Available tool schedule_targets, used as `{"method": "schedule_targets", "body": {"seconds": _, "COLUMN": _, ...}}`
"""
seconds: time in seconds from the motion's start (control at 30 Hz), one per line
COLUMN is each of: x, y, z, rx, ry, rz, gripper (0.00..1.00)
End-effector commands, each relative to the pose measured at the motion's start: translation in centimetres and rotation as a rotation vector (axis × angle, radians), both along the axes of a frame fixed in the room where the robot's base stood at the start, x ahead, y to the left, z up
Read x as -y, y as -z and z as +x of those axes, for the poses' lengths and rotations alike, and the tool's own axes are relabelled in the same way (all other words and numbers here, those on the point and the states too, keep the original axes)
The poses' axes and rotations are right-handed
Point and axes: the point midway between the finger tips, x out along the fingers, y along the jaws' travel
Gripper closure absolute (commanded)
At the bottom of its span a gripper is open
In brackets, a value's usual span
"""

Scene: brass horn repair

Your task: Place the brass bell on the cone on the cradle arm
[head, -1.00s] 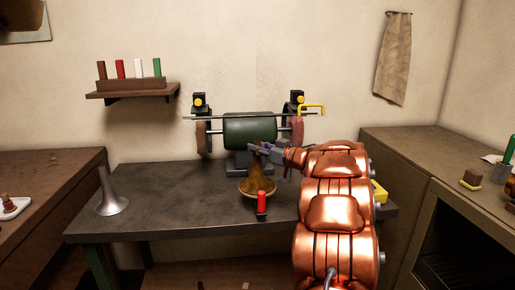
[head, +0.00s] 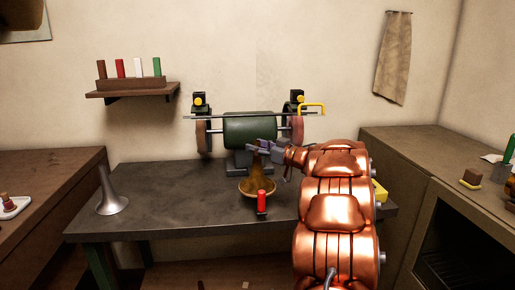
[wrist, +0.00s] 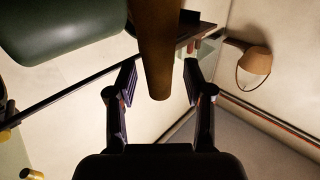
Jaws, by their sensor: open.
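The brass bell (head: 257,186) stands upright with its wide flare down and its narrow stem up, near the front of the dark bench. In the wrist view its stem (wrist: 158,50) comes down between my fingers, with a gap on both sides. My gripper (head: 262,147) is open around the upper stem; it also shows in the wrist view (wrist: 160,82). I cannot make out the cone or the cradle arm; what is under the flare is hidden by the bell. A red handle (head: 262,199) stands just in front of the flare.
A green bench grinder (head: 250,131) stands behind the bell, with a long rod across it. A grey bell-shaped piece (head: 111,198) stands at the bench's left end. The bench top (head: 170,190) between is clear. A cabinet (head: 410,150) is at the right.

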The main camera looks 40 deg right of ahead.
Motion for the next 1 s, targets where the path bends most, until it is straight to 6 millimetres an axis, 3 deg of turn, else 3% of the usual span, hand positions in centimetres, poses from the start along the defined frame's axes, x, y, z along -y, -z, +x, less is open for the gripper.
{"method": "schedule_targets", "body": {"seconds": 0.6, "x": 1.6, "y": 0.1, "z": -10.2, "rx": 0.0, "ry": 0.005, "rz": 0.0, "gripper": 0.48}}
{"method": "schedule_targets", "body": {"seconds": 1.0, "x": 1.6, "y": 0.0, "z": -11.7, "rx": 0.0, "ry": 0.001, "rz": 0.0, "gripper": 0.48}}
